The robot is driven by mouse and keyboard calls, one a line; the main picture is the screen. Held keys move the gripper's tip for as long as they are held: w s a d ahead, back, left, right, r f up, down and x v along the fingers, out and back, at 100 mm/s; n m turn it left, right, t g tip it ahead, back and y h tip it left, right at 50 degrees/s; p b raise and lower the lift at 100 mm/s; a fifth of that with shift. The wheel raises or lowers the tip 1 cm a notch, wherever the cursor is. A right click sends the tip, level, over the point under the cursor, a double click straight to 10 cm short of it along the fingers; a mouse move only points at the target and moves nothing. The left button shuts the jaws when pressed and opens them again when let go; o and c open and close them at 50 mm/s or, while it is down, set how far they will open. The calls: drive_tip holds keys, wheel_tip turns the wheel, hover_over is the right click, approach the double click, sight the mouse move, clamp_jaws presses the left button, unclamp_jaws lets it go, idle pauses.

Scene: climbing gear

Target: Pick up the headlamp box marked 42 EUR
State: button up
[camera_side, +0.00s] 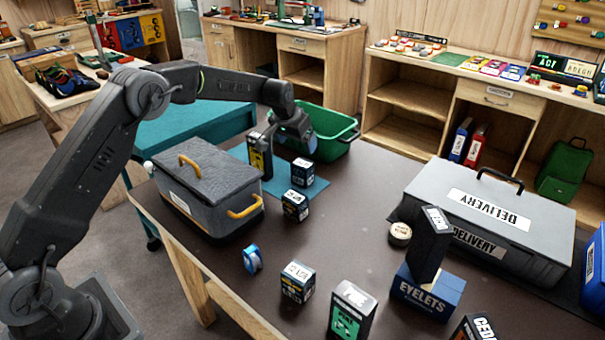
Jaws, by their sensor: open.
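Several small dark boxes with pale printed labels stand on the dark table: one box (302,172) on a teal mat, one box (295,206) just in front of it, and a larger one (298,282) nearer the front. I cannot read a 42 EUR mark on any of them, so I cannot tell which is the headlamp box. My gripper (288,143) hangs open above the back of the mat, behind and left of the first box. A tall dark and yellow item (259,160) stands close beside it; I cannot tell whether they touch.
A grey lidded case (210,180) with yellow handles stands left of the mat. A green bin (330,135) is behind. A grey DELIVERY case (500,215) lies right. A dark box (431,240) stands on a blue EYELETS box (425,293). The table's middle is clear.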

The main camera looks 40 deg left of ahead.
sight(298, 168)
drive_tip(key=f, duration=0.6)
drive_tip(key=shift+w+a+f, duration=0.2)
drive_tip(key=shift+w+f, duration=0.15)
drive_tip(key=x, duration=0.3)
drive_tip(key=shift+s+f, duration=0.3)
drive_tip(key=shift+w+f, duration=0.3)
drive_tip(key=shift+f, duration=0.3)
drive_tip(key=shift+c, duration=0.2)
drive_tip(key=shift+r, duration=0.1)
drive_tip(key=c, duration=1)
